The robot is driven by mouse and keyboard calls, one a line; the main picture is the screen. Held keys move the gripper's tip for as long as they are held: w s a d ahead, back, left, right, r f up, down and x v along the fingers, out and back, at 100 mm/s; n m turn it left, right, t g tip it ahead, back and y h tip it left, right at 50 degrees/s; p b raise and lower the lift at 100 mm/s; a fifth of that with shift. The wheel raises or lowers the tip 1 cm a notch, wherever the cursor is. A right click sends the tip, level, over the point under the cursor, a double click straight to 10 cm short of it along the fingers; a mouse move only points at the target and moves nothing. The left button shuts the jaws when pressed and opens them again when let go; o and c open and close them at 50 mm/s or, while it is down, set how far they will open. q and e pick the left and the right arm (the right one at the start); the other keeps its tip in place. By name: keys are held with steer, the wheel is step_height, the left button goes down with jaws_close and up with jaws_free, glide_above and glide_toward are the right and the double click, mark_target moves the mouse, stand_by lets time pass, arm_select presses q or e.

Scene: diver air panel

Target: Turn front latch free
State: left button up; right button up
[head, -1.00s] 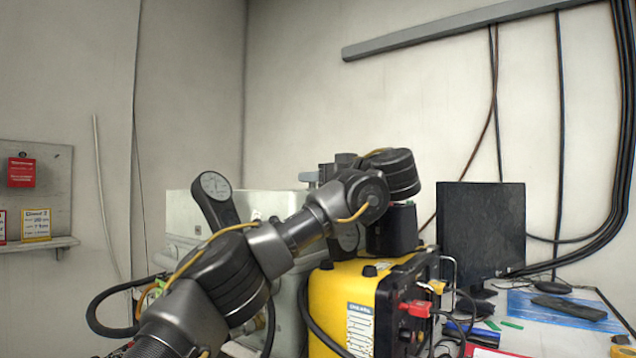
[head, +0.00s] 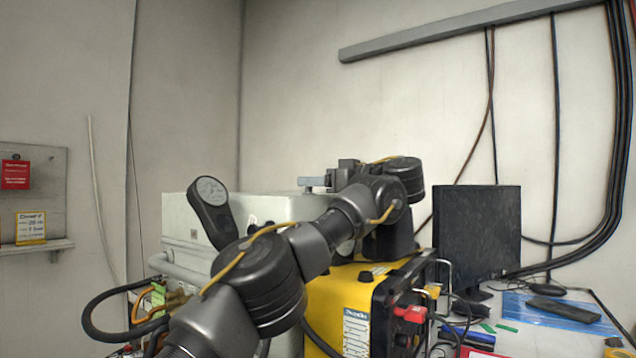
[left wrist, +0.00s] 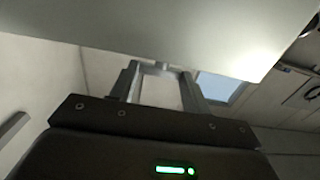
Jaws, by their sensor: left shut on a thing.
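The off-white case (head: 185,235) stands behind my left arm in the head view. In the left wrist view its pale surface (left wrist: 150,30) fills the top. My left gripper (head: 306,182) is at the case's upper right edge in the head view. In the left wrist view the fingers of my left gripper (left wrist: 160,70) reach up to the edge of the pale surface. They are shut on a small grey piece (left wrist: 162,64), apparently the front latch, mostly hidden between the fingertips. I cannot tell the latch's angle. My right gripper is not in view.
A yellow unit (head: 335,300) with red and yellow plugs is below my left forearm. A dark monitor (head: 478,235) stands on the desk at right. Hoses and cables lie at lower left.

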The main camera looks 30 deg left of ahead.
arm_select(q)
steer(key=o, duration=1)
steer(key=s+d+p, duration=0.1)
steer(key=d, duration=0.9)
steer(key=shift+s+d, duration=0.15)
steer(key=shift+d, duration=0.2)
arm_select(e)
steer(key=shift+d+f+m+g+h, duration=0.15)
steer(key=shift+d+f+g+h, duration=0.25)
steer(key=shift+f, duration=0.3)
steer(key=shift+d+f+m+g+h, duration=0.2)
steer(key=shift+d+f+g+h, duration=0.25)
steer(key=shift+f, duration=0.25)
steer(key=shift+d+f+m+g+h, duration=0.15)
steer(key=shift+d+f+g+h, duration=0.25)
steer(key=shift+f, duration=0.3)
arm_select(q)
steer(key=shift+r, duration=0.1)
